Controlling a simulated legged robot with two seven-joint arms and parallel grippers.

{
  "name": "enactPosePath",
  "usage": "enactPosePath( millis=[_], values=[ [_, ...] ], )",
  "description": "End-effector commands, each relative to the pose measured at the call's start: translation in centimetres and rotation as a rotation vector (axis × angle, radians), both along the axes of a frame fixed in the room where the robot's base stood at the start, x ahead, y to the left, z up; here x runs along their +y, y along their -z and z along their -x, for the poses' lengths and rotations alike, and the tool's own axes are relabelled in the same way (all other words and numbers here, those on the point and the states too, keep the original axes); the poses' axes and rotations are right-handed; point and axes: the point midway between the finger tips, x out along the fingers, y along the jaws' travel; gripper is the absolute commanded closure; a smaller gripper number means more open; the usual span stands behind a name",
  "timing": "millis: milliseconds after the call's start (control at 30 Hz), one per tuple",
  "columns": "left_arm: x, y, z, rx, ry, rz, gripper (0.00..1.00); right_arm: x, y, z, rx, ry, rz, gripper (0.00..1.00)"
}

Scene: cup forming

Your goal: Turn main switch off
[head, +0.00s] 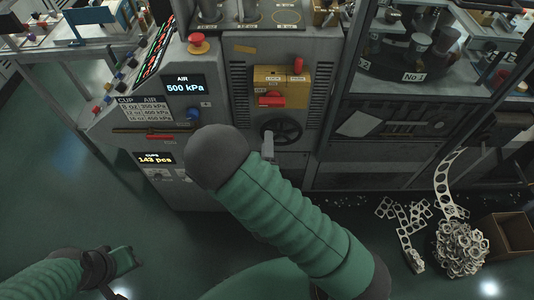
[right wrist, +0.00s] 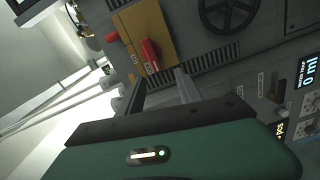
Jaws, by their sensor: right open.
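The main switch is a red handle (head: 271,99) on a yellow plate (head: 292,80) on the grey machine front. The handle lies roughly level in the head view. In the right wrist view the red handle (right wrist: 151,54) and yellow plate (right wrist: 150,18) are just beyond the fingertips. My right gripper (right wrist: 161,76) is open and empty, apart from the handle. In the head view my right forearm hides most of it; one finger (head: 268,146) shows below the switch. My left gripper (head: 124,260) is low at the left, far from the switch; its jaws are unclear.
A black handwheel (head: 281,131) sits just below the switch. A red emergency button (head: 198,42), a blue knob (head: 193,114) and lit displays are on the panel at left. Scrap rings (head: 459,249) and a brown box (head: 511,233) lie on the floor at right.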

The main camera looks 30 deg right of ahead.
Motion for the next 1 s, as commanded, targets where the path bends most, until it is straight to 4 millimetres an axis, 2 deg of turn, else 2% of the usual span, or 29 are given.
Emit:
enactPosePath(
  millis=[533, 1000],
  values=[
    [0.0, -3.0, 0.0, 0.0, 0.0, 0.0, 0.64, 2.3, -0.2, 3.8, 0.002, -0.002, 0.002, 0.58],
    [0.0, -3.2, 0.0, 0.0, 0.0, 0.0, 0.64, 2.6, 0.0, 4.0, 0.001, -0.006, 0.002, 0.58]
  ],
)
